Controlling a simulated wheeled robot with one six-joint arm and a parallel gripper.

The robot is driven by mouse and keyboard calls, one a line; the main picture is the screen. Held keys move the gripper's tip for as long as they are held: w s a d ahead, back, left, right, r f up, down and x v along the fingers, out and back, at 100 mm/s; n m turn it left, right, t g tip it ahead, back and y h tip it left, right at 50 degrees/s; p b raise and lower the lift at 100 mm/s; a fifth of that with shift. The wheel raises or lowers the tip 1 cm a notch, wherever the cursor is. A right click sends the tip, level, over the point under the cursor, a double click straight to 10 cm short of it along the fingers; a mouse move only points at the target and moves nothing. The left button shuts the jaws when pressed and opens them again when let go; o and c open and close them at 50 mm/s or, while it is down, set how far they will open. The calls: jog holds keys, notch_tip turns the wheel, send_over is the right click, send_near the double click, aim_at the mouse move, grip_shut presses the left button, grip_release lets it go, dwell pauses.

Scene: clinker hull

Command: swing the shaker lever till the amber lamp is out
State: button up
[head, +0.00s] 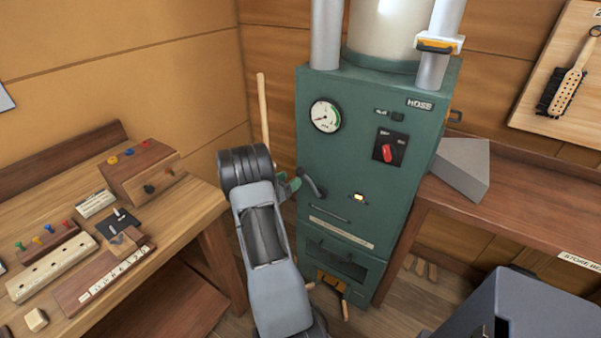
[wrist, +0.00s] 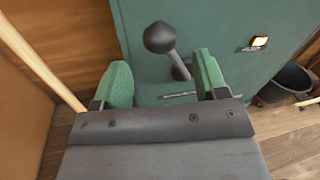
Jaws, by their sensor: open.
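The shaker lever (head: 313,186) is a dark grey arm on the green cabinet's front. In the wrist view its round black knob (wrist: 160,38) points towards me, with its shaft running back to the cabinet. The amber lamp (head: 357,198) is lit, to the right of the lever and slightly lower in the head view; it also glows in the wrist view (wrist: 259,43). My gripper (wrist: 162,70) is open, with green pads. The knob shows ahead, between the two fingers' lines, not gripped. In the head view my gripper (head: 290,186) is just left of the lever, partly hidden by my arm.
The green cabinet (head: 340,150) carries a gauge (head: 326,115) and a red switch (head: 388,152). A wooden pole (head: 263,110) leans at its left. A workbench (head: 190,215) with small parts is at left. A dark bucket (wrist: 285,82) stands at right in the wrist view.

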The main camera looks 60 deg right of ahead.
aim_at(297, 175)
jog(key=shift+x, duration=3.15)
jog(key=shift+c, duration=0.4)
